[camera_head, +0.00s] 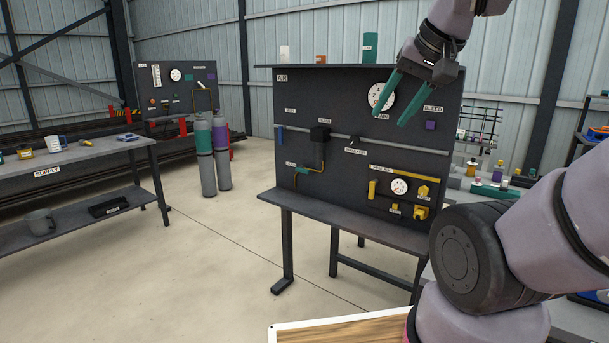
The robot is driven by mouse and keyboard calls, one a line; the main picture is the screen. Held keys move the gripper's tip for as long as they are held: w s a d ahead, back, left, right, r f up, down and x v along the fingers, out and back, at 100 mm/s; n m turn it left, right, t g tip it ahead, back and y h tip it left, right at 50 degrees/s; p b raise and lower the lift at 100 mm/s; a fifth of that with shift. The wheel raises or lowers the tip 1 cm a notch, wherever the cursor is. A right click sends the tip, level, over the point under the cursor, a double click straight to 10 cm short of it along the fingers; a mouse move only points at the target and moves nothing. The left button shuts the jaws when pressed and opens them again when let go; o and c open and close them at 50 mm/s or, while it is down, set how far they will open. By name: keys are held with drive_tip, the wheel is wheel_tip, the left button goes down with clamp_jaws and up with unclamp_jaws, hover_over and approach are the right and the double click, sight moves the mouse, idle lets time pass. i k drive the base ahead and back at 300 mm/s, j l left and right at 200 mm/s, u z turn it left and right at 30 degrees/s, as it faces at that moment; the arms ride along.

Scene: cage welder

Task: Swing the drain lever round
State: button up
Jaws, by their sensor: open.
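A small teal lever (301,170) sits on the lower left of the dark AIR panel (335,92). It is at the end of a thin brass pipe (322,166) that runs below a dark block. A small label beside it is too small to read surely, so I cannot confirm that it is the drain lever. My gripper (394,116), with two teal fingers, is open and empty. It hangs at the panel's upper right, in front of the round white gauge (381,96), up and to the right of the teal lever, apart from it.
Yellow pipework with a smaller gauge (400,186) is on the panel's lower right. A purple block (430,125) sits above it. A shelf (330,205) juts out below the panel. A supply table (75,157) and gas cylinders (206,155) stand left, with open floor between.

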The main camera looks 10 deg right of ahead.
sight(299, 169)
drive_tip(key=i+j+z, duration=0.1)
drive_tip(key=i+j, duration=0.25)
drive_tip(key=i, duration=0.15)
drive_tip(key=i+j, duration=0.45)
drive_tip(key=i, duration=0.25)
drive_tip(key=i+j+z, duration=0.15)
drive_tip(key=i, duration=0.25)
drive_tip(key=i+j, duration=0.15)
drive_tip(key=i, duration=0.2)
drive_tip(key=i+l, duration=0.15)
drive_tip(key=l, duration=0.2)
drive_tip(key=z, duration=0.05)
